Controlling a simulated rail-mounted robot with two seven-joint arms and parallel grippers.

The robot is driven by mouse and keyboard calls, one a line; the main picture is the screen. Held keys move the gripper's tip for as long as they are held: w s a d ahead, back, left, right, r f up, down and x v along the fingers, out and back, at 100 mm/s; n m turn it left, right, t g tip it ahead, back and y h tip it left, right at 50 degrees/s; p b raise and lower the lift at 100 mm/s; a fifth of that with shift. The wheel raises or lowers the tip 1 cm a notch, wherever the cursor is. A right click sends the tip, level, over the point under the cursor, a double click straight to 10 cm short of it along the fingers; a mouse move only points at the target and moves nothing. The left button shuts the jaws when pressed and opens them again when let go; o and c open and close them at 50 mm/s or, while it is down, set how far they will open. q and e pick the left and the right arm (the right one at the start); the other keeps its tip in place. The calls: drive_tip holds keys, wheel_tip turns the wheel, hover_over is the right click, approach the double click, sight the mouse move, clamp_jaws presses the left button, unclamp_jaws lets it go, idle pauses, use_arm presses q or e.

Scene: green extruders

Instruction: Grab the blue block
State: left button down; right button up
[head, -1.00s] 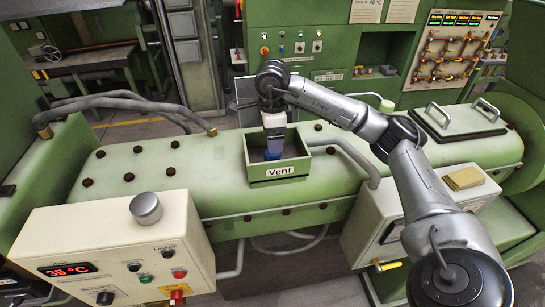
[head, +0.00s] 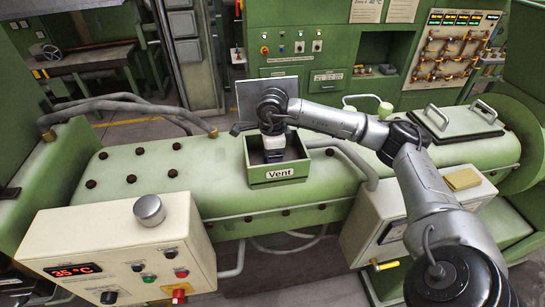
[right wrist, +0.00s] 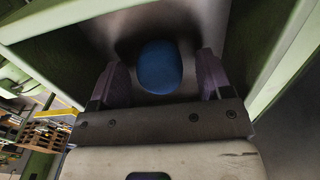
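The blue block (right wrist: 160,67) shows in the right wrist view as a rounded blue shape inside the green vent box (head: 279,175). It lies between the two fingers of my right gripper (right wrist: 161,78), with a gap on each side. The right gripper is open and points down into the box. In the head view the gripper (head: 274,156) is inside the box opening and hides the block. My left gripper is not in view.
The vent box walls stand close around the right gripper. A hatch with two handles (head: 458,116) is on the right of the green extruder (head: 225,180). A control panel with a red temperature display (head: 110,250) stands at front left. A raised lid (head: 258,92) is behind the box.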

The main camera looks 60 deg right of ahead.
drive_tip(key=c, duration=0.7)
drive_tip(key=shift+c, duration=1.1)
drive_tip(key=shift+r, duration=0.1)
